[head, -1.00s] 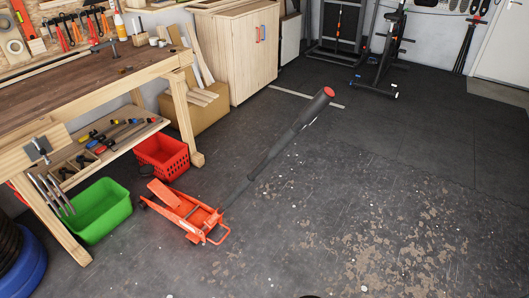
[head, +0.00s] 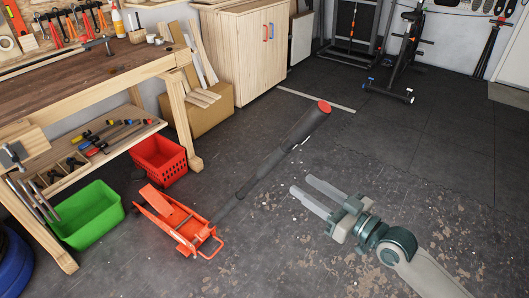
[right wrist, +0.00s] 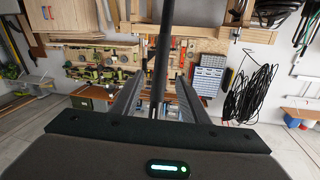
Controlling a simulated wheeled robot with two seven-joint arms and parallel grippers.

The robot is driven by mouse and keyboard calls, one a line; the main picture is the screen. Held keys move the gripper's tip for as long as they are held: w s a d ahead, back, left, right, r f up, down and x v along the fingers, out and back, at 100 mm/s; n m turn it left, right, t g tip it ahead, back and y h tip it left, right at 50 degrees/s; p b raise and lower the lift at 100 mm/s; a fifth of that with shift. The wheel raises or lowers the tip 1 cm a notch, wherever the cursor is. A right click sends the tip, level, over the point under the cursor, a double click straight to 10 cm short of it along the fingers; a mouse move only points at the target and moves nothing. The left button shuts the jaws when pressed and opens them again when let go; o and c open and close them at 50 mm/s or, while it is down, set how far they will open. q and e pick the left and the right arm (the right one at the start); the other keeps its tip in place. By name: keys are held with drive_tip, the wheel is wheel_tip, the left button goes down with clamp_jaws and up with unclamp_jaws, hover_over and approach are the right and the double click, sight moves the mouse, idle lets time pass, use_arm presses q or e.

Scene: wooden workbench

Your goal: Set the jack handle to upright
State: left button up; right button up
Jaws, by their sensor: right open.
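The orange-red floor jack (head: 178,222) stands on the dark floor in the head view. Its long black handle (head: 270,160) leans up and to the right from the jack, tilted, with a red cap at its top end. My right gripper (head: 308,192) is open and empty, to the right of the handle and apart from it in the picture. In the right wrist view a dark upright bar, apparently the handle (right wrist: 163,55), shows between the two fingers (right wrist: 155,100); how far off it is I cannot tell. My left gripper is not in view.
A wooden workbench (head: 90,75) with tools stands at the left. A green bin (head: 88,215) and a red crate (head: 160,160) sit on the floor beside the jack. A wooden cabinet (head: 240,60) stands behind. The floor at right is largely clear.

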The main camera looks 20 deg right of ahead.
drive_tip(key=shift+s+a+r, duration=0.1)
drive_tip(key=shift+r, duration=0.15)
drive_tip(key=p+x, duration=0.2)
drive_tip(key=x, duration=1.4)
drive_tip(key=shift+a+p, duration=0.1)
drive_tip(key=shift+p, duration=0.2)
drive_tip(key=shift+w+a, duration=0.2)
drive_tip(key=shift+w, duration=0.45)
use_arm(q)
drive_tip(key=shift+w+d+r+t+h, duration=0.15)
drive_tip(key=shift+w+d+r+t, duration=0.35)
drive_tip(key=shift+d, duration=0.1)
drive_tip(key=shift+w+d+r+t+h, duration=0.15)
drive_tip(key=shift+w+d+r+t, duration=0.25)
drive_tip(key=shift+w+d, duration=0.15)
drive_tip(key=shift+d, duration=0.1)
use_arm(e)
drive_tip(key=shift+c, duration=0.2)
clamp_jaws()
